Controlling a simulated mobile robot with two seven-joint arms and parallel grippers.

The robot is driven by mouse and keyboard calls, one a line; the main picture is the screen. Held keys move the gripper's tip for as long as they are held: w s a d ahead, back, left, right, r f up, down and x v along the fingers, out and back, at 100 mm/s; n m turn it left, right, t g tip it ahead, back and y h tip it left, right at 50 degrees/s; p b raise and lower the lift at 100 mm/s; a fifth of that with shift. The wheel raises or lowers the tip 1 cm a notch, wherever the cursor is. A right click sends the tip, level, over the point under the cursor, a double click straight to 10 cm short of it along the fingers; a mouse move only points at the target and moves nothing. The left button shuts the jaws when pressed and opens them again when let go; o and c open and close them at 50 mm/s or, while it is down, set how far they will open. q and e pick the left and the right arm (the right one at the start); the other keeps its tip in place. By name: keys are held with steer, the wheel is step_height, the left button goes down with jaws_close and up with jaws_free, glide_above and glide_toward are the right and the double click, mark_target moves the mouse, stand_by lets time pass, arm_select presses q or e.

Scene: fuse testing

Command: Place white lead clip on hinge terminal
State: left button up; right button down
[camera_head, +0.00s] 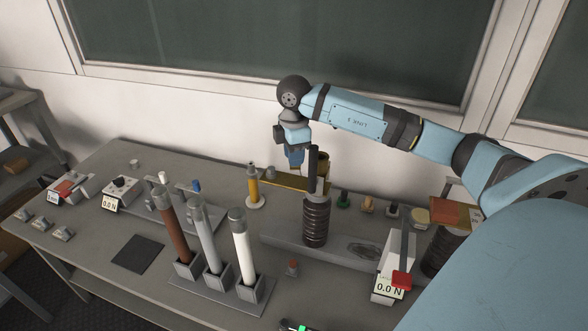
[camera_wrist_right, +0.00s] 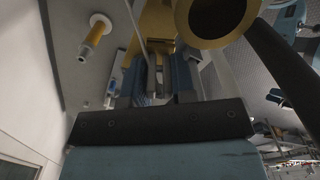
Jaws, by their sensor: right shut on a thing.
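My right gripper (camera_head: 295,160) points down at the back of the table, just behind the tall black ribbed insulator (camera_head: 316,222). In the right wrist view, its fingers (camera_wrist_right: 158,78) are shut on a small pale piece, which looks like the white lead clip; a thin pale lead (camera_wrist_right: 137,25) runs up from it. A brass part (camera_wrist_right: 157,22) lies just beyond the fingertips, with a round brass-rimmed end (camera_wrist_right: 215,18) beside it. This looks like the hinge terminal, but contact with the clip cannot be told. My left gripper is not in view.
A yellow post on a pale base (camera_head: 254,190) stands left of the gripper. Brown (camera_head: 172,230), grey (camera_head: 205,238) and white (camera_head: 241,245) fuse tubes stand in front. A force gauge (camera_head: 388,288) and a second ribbed insulator (camera_head: 440,250) stand right.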

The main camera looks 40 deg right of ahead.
mark_target(294, 168)
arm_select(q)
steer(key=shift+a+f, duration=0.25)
arm_select(e)
steer(key=shift+f, duration=2.4)
steer(key=shift+f, duration=0.1)
steer(key=c, duration=0.9)
jaws_free()
steer(key=shift+c, duration=0.2)
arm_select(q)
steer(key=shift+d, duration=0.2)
arm_select(e)
steer(key=shift+r, duration=0.2)
step_height(294, 168, up, 12)
steer(key=shift+f, duration=0.1)
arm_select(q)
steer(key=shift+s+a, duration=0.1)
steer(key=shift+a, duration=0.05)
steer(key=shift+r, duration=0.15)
